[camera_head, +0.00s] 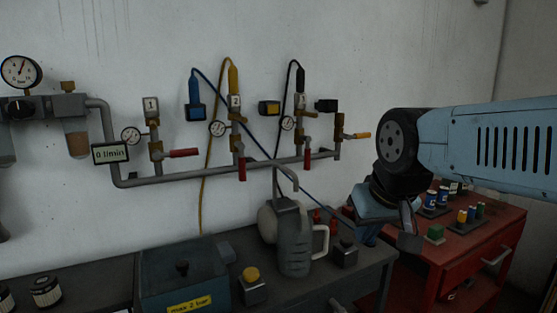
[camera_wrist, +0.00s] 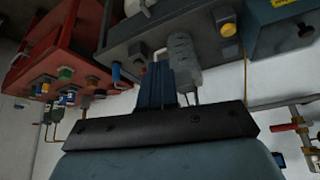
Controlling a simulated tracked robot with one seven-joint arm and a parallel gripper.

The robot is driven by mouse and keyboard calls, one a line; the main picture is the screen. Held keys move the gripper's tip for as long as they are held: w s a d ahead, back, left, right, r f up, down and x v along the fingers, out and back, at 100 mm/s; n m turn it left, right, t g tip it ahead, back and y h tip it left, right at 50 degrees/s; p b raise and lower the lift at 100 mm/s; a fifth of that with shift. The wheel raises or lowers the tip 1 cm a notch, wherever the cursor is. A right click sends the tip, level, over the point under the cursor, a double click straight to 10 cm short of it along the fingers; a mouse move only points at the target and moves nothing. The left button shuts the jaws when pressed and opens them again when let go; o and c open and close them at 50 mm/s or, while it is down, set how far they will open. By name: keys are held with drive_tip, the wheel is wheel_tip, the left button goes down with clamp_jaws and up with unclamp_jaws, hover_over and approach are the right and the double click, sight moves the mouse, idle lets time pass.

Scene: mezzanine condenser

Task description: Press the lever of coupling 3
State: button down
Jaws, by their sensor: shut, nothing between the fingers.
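Coupling 3 (camera_head: 301,102), under a label plate with a dark plug and black hose at its top, stands on the grey wall pipe in the head view. A red handle (camera_head: 307,156) hangs down below it. Coupling 2 (camera_head: 235,101) has a yellow plug and a red handle pointing down; coupling 1 (camera_head: 151,106) has a red handle pointing right. Which part of coupling 3 is the press lever is too small to tell. My gripper (camera_head: 409,222) is right of and below coupling 3, apart from it. Its shut, empty fingers show in the wrist view (camera_wrist: 166,82).
A grey jug-like vessel (camera_head: 292,240) and a yellow-topped button box (camera_head: 251,285) stand on the dark bench below the pipe. A red cabinet (camera_head: 490,250) with small coloured parts is at right. Hoses hang along the wall. An orange-handled valve (camera_head: 357,135) ends the pipe.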

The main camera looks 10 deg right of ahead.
sight(307, 154)
drive_tip(key=shift+w+d, duration=0.1)
drive_tip(key=shift+d, duration=0.05)
drive_tip(key=w+a+r+n+h, duration=0.1)
drive_tip(key=w+r, duration=0.3)
drive_tip(key=w, duration=0.7)
drive_tip(key=w+r+n+h, duration=0.1)
drive_tip(key=w+r, duration=0.3)
drive_tip(key=w, duration=0.7)
drive_tip(key=w+a+n, duration=0.1)
drive_tip(key=w+a, duration=0.1)
drive_tip(key=w, duration=0.7)
drive_tip(key=w+a+f+n+t, duration=0.1)
drive_tip(key=w+a, duration=0.1)
drive_tip(key=w, duration=0.8)
drive_tip(key=shift+a+h, duration=0.25)
drive_tip(key=shift+h, duration=0.15)
drive_tip(key=shift+f, duration=0.1)
drive_tip(key=shift+w+d+f, duration=1)
drive_tip(key=shift+w+f, duration=0.2)
drive_tip(key=shift+f, duration=0.15)
drive_tip(key=shift+w+d+f, duration=0.95)
drive_tip(key=shift+w+f, duration=0.3)
drive_tip(key=shift+f, duration=0.05)
drive_tip(key=shift+w+d+f, duration=1)
drive_tip(key=shift+w+f, duration=0.2)
drive_tip(key=shift+f, duration=0.15)
